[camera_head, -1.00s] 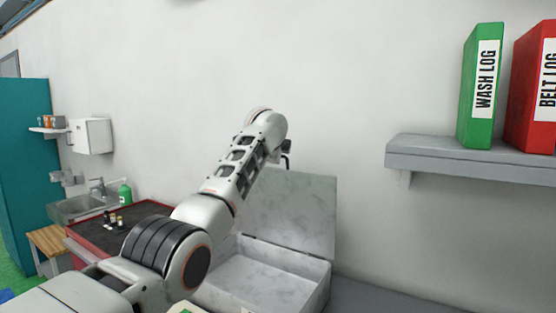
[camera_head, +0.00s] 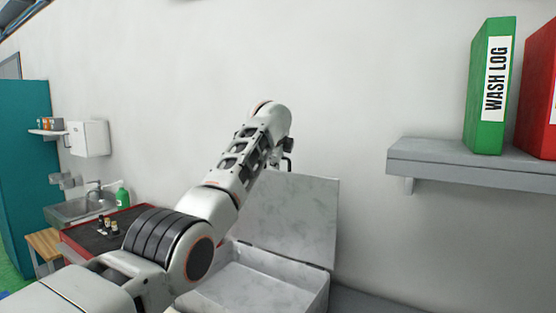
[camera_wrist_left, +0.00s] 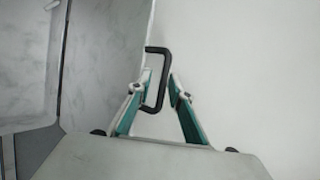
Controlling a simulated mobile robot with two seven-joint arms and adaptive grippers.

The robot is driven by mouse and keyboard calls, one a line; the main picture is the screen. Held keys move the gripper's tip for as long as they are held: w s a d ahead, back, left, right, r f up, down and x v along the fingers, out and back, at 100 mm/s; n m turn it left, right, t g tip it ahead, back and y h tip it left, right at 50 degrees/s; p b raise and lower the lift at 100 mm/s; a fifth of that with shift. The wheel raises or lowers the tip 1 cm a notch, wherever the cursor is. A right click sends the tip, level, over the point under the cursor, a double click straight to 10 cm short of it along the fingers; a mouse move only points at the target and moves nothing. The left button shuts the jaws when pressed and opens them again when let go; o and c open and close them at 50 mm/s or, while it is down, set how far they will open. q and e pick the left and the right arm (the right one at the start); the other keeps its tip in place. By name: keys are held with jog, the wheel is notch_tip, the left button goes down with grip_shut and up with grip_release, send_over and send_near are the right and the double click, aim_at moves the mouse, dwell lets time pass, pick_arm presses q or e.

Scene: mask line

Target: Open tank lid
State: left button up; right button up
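The tank (camera_head: 318,293) is a pale grey, marbled box at the lower middle of the head view. Its lid (camera_head: 308,215) stands raised at the back, nearly upright, and the inside shows. In the left wrist view the lid (camera_wrist_left: 100,65) is a grey panel with a black bracket handle (camera_wrist_left: 162,85) at its edge. My left gripper (camera_wrist_left: 161,77) has its teal-lined fingers on either side of the handle bar, with a visible gap between the tips. In the head view my left arm hides most of that gripper and the tank's left part. My right gripper is out of view.
A grey wall shelf (camera_head: 470,165) holds a green binder (camera_head: 490,90) and a red binder (camera_head: 540,100) at right. A sink (camera_head: 80,208) and a dark-topped red cart (camera_head: 95,235) stand at left. The wall behind the lid is plain.

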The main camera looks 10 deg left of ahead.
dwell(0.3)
pick_arm(q)
jog(key=v, duration=1.2)
jog(key=shift+r, duration=0.1)
